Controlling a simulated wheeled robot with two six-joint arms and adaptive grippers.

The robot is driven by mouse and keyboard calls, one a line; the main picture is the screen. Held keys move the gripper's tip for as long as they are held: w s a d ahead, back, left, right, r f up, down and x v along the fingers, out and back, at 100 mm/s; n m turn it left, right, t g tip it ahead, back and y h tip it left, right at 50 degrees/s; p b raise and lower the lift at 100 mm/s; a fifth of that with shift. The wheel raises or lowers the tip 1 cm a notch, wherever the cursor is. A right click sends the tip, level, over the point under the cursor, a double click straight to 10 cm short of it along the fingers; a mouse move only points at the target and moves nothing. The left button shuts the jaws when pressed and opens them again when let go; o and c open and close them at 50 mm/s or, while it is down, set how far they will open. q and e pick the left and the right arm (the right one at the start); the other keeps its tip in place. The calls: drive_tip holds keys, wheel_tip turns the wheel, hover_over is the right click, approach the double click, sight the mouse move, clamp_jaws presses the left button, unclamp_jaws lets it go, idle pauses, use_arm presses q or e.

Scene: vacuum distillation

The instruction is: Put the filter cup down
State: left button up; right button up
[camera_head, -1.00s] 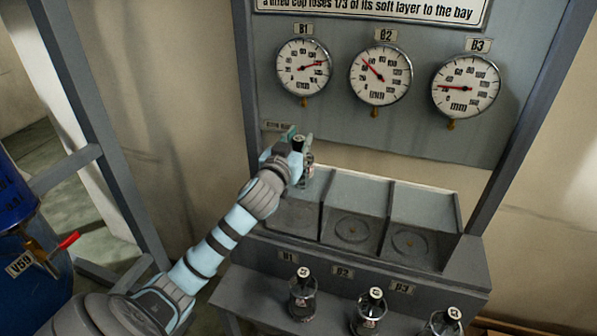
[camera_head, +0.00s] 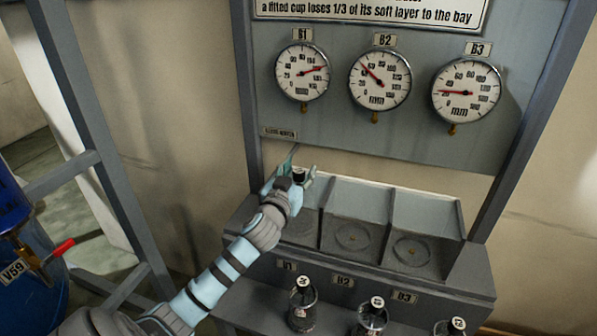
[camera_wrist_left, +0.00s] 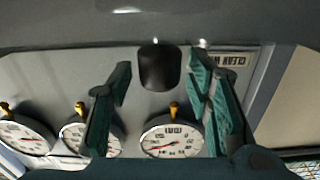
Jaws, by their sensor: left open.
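My left gripper (camera_head: 294,178) is at the leftmost bay of the grey bench, below the B1 gauge. In the left wrist view its two green fingers stand open (camera_wrist_left: 160,95). Between them is a dark rounded cylinder (camera_wrist_left: 159,66), apart from both fingers; it looks like the filter cup's top. In the head view a small dark, pale-tipped top (camera_head: 299,174) shows between the fingers. The gripper hides the rest of it, so I cannot tell how its base meets the bay floor. The right gripper is out of view.
The middle bay (camera_head: 353,238) and right bay (camera_head: 411,250) are empty. Labelled bottles stand on the lower front shelf, including one at left (camera_head: 302,305) and one in the middle (camera_head: 371,318). Three gauges (camera_head: 379,80) hang on the panel behind.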

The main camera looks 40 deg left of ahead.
use_arm(q)
drive_tip(key=shift+s, duration=0.1)
drive_tip(key=v, duration=1.1)
drive_tip(key=shift+s+d+b, duration=0.15)
drive_tip(key=shift+s+b, duration=0.15)
drive_tip(key=shift+s, duration=0.05)
drive_tip(key=shift+f, duration=0.1)
